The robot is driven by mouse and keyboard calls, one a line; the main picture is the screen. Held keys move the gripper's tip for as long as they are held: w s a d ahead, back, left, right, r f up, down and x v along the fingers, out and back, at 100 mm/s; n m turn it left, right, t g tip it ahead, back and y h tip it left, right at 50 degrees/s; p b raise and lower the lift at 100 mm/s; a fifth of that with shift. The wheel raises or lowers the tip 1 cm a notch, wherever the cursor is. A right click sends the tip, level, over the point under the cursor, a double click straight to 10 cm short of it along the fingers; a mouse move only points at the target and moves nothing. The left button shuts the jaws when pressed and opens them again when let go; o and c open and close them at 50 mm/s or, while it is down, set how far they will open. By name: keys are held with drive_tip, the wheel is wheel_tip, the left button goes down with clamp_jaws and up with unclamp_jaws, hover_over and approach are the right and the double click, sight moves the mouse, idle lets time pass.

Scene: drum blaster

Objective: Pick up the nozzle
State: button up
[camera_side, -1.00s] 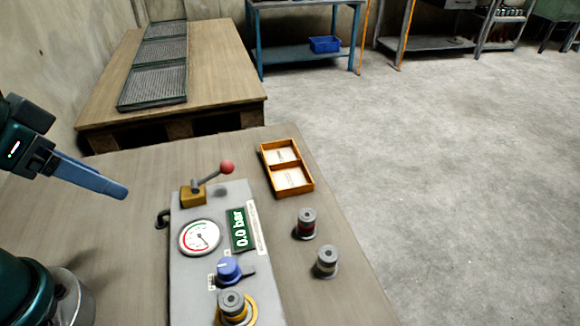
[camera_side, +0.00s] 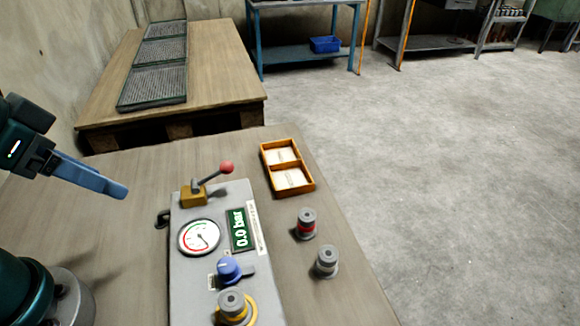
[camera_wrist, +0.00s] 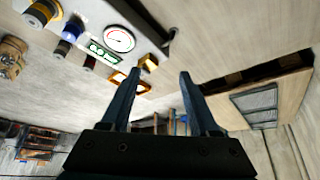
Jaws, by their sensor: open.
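In the side view, a grey nozzle with a red band (camera_side: 307,225) stands upright on the table, right of the control panel. A plain grey nozzle (camera_side: 327,262) stands just in front of it. A third grey nozzle with a yellow ring (camera_side: 236,306) is seated at the panel's near end. My gripper (camera_side: 120,190) is above the table at the left, well apart from all of them. In the wrist view my gripper (camera_wrist: 158,74) is open with nothing between its fingers. The nozzles are small at the upper left there, including the yellow-ringed one (camera_wrist: 42,13).
The grey panel (camera_side: 190,275) carries a gauge, a blue knob (camera_side: 229,269), a red-balled lever (camera_side: 227,167) and a display reading 0.0 bar. An orange two-compartment tray (camera_side: 287,168) lies behind the nozzles. The table (camera_side: 110,240) left of the panel is mostly clear.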

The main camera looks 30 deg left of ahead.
drive_tip(key=shift+o, duration=0.7)
